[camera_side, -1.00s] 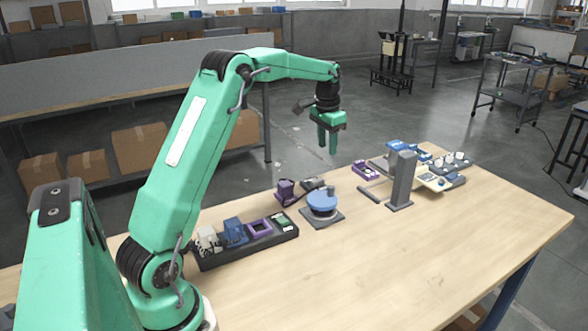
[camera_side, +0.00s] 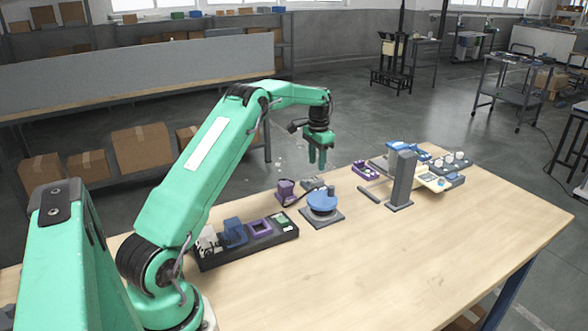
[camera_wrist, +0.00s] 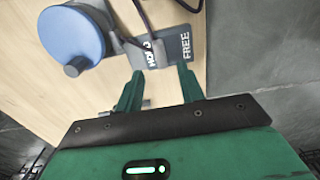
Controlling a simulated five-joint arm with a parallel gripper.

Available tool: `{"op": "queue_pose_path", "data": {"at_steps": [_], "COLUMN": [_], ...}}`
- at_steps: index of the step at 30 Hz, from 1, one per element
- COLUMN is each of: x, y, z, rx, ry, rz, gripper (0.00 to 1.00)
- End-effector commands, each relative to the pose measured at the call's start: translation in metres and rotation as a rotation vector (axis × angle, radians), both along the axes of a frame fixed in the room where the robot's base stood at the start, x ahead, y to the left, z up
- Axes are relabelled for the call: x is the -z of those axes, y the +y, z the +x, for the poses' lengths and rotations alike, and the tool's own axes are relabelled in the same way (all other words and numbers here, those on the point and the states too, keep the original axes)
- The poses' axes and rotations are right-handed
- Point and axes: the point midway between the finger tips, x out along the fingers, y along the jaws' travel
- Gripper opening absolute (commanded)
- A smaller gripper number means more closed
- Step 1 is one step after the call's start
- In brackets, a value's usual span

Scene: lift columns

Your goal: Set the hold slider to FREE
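The hold slider's dark grey plate (camera_wrist: 178,48) lies on the table and carries the word FREE in white near its right end. Other white lettering at its left end is partly covered and hard to read. In the side view the plate (camera_side: 312,183) is a small grey shape beyond the blue round dial.
A blue round dial (camera_side: 322,201) on a grey base stands just in front of the plate. A purple block (camera_side: 285,190) with a dark cable is beside it. A dark tray (camera_side: 208,259) lies nearer, and a grey upright post (camera_side: 402,180) stands to the right. The front table is clear.

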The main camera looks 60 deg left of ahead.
Motion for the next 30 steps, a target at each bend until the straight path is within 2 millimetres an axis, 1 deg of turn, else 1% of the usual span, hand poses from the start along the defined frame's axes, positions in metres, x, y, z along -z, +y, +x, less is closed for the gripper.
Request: {"op": "queue_pose_path", "data": {"at_steps": [15,21,29,30], "x": [0.058,0.068,0.070,0.069], "y": [0.000,0.000,0.000,0.000], "z": [0.000,0.000,0.000,0.000], "rx": [0.000,0.000,0.000,0.000], "ry": [0.002,0.000,0.000,0.000], "rz": [-0.001,0.000,0.000,0.000], "gripper": [0.38,0.38,0.38,0.36]}}
